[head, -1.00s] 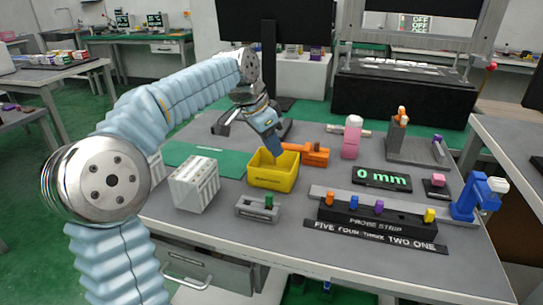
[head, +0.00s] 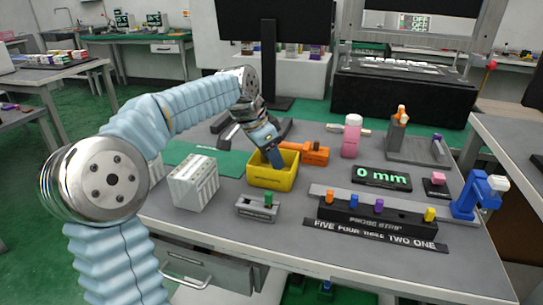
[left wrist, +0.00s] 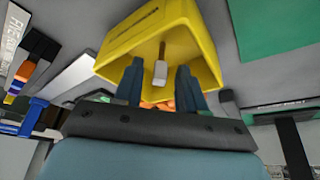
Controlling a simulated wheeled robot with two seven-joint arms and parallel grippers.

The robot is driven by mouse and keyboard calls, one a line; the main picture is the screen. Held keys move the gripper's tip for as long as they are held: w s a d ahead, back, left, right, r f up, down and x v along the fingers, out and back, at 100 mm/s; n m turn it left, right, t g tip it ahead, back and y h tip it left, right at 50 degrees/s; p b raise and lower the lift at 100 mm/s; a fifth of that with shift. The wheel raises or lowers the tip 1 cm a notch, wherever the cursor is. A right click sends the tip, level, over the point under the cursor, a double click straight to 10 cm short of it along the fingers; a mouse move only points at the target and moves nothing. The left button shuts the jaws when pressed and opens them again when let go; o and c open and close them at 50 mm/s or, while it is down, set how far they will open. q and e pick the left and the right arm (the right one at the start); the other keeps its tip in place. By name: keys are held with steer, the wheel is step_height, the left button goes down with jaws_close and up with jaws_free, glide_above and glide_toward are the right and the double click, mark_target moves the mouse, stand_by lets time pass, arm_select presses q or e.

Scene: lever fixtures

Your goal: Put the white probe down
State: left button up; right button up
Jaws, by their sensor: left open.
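The yellow bin (head: 272,181) stands near the middle of the bench. My left gripper (head: 278,163) points down into its opening. In the left wrist view its two blue fingers (left wrist: 160,66) are apart and reach in at the bin (left wrist: 125,45). A small probe with a white end (left wrist: 160,74) and a brown stem shows inside the bin, in line with the gap between the fingers. I cannot tell whether it touches a finger. In the head view the probe is hidden by the bin and gripper. My right gripper is not in view.
A white ribbed box (head: 194,183) stands left, and a grey fixture with a green lever (head: 258,208) in front.

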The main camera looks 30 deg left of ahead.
arm_select(q)
steer(key=shift+r, duration=0.3)
steer(key=p+v, duration=0.1)
steer(key=v, duration=1)
steer(key=shift+s+r, duration=0.15)
steer(key=shift+r, duration=0.15)
steer(key=shift+a, duration=0.1)
